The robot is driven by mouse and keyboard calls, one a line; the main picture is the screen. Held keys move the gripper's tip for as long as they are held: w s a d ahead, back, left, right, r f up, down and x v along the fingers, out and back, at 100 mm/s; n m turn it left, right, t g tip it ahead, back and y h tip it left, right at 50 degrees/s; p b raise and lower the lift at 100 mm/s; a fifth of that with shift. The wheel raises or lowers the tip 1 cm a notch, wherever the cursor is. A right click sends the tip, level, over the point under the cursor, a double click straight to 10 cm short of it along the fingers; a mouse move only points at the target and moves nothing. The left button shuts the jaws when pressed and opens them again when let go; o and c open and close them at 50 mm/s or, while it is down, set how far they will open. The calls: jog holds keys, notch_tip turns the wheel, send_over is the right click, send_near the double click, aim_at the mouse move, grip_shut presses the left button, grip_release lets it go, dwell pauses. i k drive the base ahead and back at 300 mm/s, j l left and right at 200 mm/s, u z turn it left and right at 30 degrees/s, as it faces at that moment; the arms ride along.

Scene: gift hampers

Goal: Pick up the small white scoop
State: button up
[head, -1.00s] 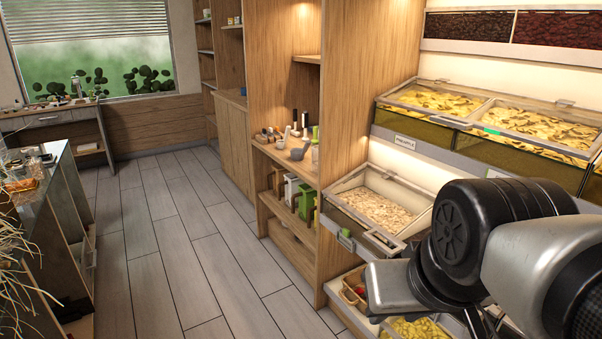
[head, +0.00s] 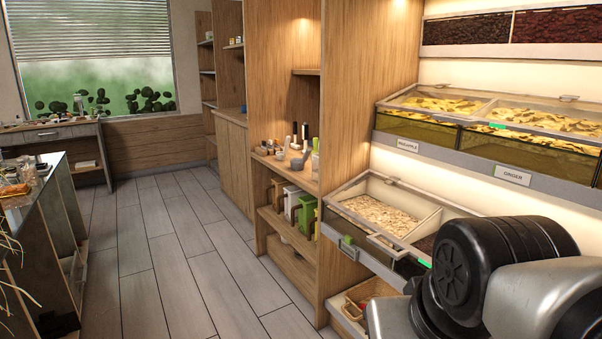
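I cannot make out a small white scoop for certain in the head view. Small items (head: 290,150) stand on the wooden shelf unit at the centre, among them dark-topped bottles and grey cup-like pieces, too small to tell apart. A small green piece (head: 347,241) sits at the front of the open bin of pale flakes (head: 378,214). My arm fills the lower right corner and hides part of the lower bins. My gripper's fingers do not show.
Clear-fronted bins labelled pineapple (head: 407,146) and ginger (head: 513,175) line the right wall. A glass-sided counter (head: 48,215) stands at the left. A desk (head: 50,135) is under the window. The tiled floor (head: 170,250) between them is free.

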aim_at(280, 156)
jog(key=i+j+z, duration=0.25)
jog(key=i+j, duration=0.25)
jog(key=j, duration=0.25)
jog(key=i+j+z, duration=0.15)
jog(key=j, duration=0.25)
jog(key=i+j+z, duration=0.1)
jog(key=i+j, duration=0.2)
jog(key=j, duration=0.1)
